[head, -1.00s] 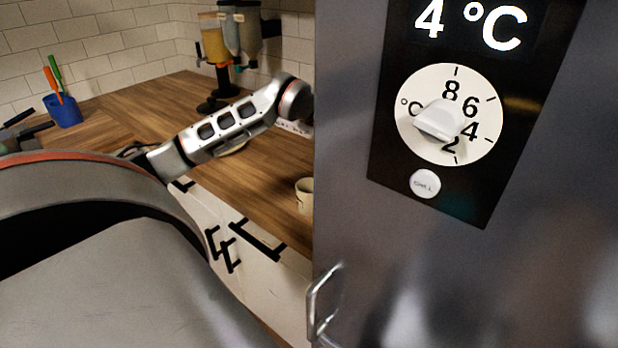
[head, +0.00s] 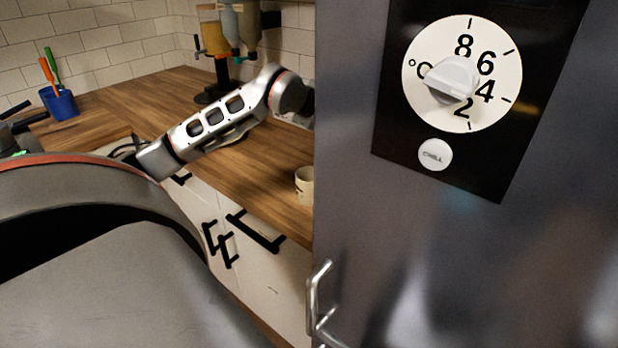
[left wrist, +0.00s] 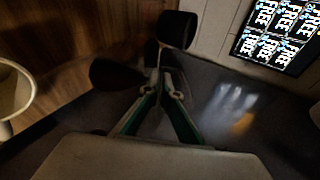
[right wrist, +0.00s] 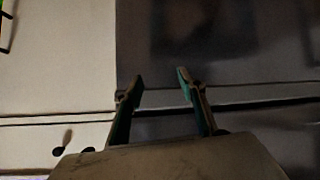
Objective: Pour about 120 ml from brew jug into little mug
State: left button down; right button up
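A cream mug (head: 304,186) stands on the wooden counter, partly hidden by the steel cabinet's edge in the head view. A pale cup rim, apparently the mug's, shows at the far left of the left wrist view (left wrist: 28,98). My left arm reaches over the counter, and its gripper is hidden behind the cabinet in the head view. In the left wrist view my left gripper (left wrist: 162,78) has its fingers close together, with two dark rounded shapes just beyond; whether it grips anything is unclear. My right gripper (right wrist: 158,88) is open and empty before a pale and dark-grey front. I cannot identify the brew jug.
The large steel cabinet (head: 480,240) with a temperature dial (head: 462,74) and metal handle (head: 319,300) fills the right of the head view. A dispenser stand (head: 215,92) and blue utensil cup (head: 59,103) stand further back. White drawers with black handles (head: 255,232) lie below the counter.

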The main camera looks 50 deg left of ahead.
pick_arm(q)
jog(key=shift+b, duration=0.5)
jog(key=shift+s+r, duration=0.1)
pick_arm(e)
notch_tip(320, 180, down, 2)
jog(key=shift+s+f, duration=0.1)
jog(key=shift+s, duration=0.05)
pick_arm(q)
jog(key=shift+t+b, duration=0.3)
jog(key=shift+b, duration=0.2)
pick_arm(e)
jog(key=shift+f, duration=0.2)
pick_arm(q)
jog(key=shift+s+b, duration=0.1)
jog(key=shift+b, duration=0.85)
jog(key=shift+s+t, duration=0.1)
jog(key=shift+t, duration=0.2)
pick_arm(e)
notch_tip(320, 180, down, 2)
jog(key=shift+s+d+f, duration=0.1)
jog(key=shift+d, duration=0.05)
pick_arm(q)
jog(key=shift+b, duration=0.3)
pick_arm(e)
jog(key=shift+f, duration=0.15)
